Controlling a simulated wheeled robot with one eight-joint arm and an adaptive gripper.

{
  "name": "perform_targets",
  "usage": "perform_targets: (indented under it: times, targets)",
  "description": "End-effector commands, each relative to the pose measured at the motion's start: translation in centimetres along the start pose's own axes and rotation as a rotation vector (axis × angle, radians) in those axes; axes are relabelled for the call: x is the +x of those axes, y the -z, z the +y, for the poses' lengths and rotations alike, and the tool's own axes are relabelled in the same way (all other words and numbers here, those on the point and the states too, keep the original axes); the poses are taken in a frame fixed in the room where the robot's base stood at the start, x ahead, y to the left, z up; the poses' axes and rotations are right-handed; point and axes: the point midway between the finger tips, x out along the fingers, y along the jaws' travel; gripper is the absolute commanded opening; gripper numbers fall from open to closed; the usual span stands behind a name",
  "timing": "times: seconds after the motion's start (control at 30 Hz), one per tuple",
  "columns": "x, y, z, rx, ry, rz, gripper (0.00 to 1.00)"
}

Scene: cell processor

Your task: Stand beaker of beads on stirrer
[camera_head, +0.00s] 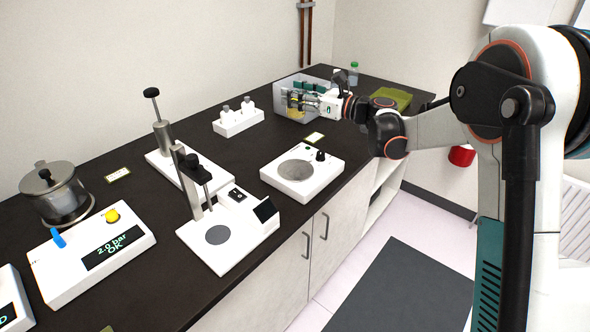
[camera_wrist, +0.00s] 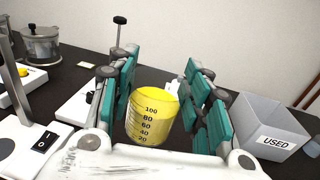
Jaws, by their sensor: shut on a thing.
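My gripper (camera_head: 296,99) is at the far end of the bench, by the grey bin. In the wrist view its teal finger pads (camera_wrist: 166,100) are shut on the beaker of beads (camera_wrist: 153,116), a clear cup filled with yellow and marked with a scale up to 100. The beaker looks roughly upright. In the head view only bits of yellow show between the fingers. The stirrer appears to be the low white unit with a round grey plate and a dark knob (camera_head: 295,170), near the bench's front edge. Its plate is bare, nearer the camera than my gripper.
The grey bin marked USED (camera_wrist: 270,125) is right of my gripper in the wrist view. A white stand with a post (camera_head: 226,237), a plunger stand (camera_head: 166,158), a white rack (camera_head: 238,120) and a metal pot (camera_head: 57,195) stand on the bench. A green tray (camera_head: 390,98) lies behind my wrist.

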Motion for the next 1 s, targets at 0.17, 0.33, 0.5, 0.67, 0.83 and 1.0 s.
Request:
perform_targets:
  times: [0.17,0.33,0.5,0.67,0.83,1.0]
  targets:
    - [0.2,1.8,0.3,0.0,-0.027,0.0,0.01]
    - [0.2,6.1,0.3,0.0,-0.025,0.0,0.01]
    - [0.2,10.2,0.3,0.0,-0.024,0.0,0.01]
    - [0.2,13.6,0.3,0.0,-0.024,0.0,0.01]
    - [0.2,15.3,0.3,0.0,-0.024,0.0,0.01]
    - [0.2,16.2,0.3,0.0,-0.024,0.0,0.01]
